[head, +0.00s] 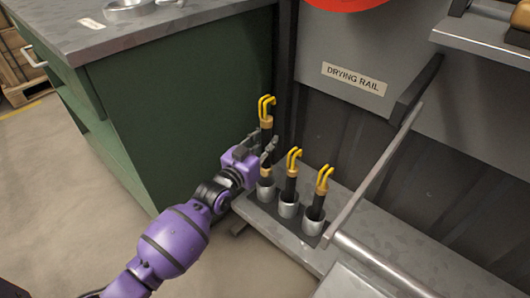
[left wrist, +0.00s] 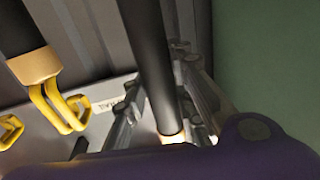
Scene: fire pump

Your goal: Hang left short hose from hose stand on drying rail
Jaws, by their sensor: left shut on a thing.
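The left short hose (head: 267,130) is a black tube with brass bands and a yellow double hook on top. My left gripper (head: 268,145) is shut on its middle and holds it roughly upright. It stands higher than its neighbours, with its lower brass band at the mouth of the left cup of the hose stand (head: 266,191); I cannot tell whether its end is clear of the cup. In the left wrist view the hose (left wrist: 150,65) runs between the fingers (left wrist: 165,100). The drying rail (head: 375,172) is a grey bar at the right. My right gripper is not in view.
A middle hose (head: 291,184) and a right hose (head: 318,200) stand in the other cups, close beside. A green cabinet (head: 180,110) stands left of the gripper. A "DRYING RAIL" label (head: 354,78) is on the back wall. A shelf (head: 490,45) juts out at upper right.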

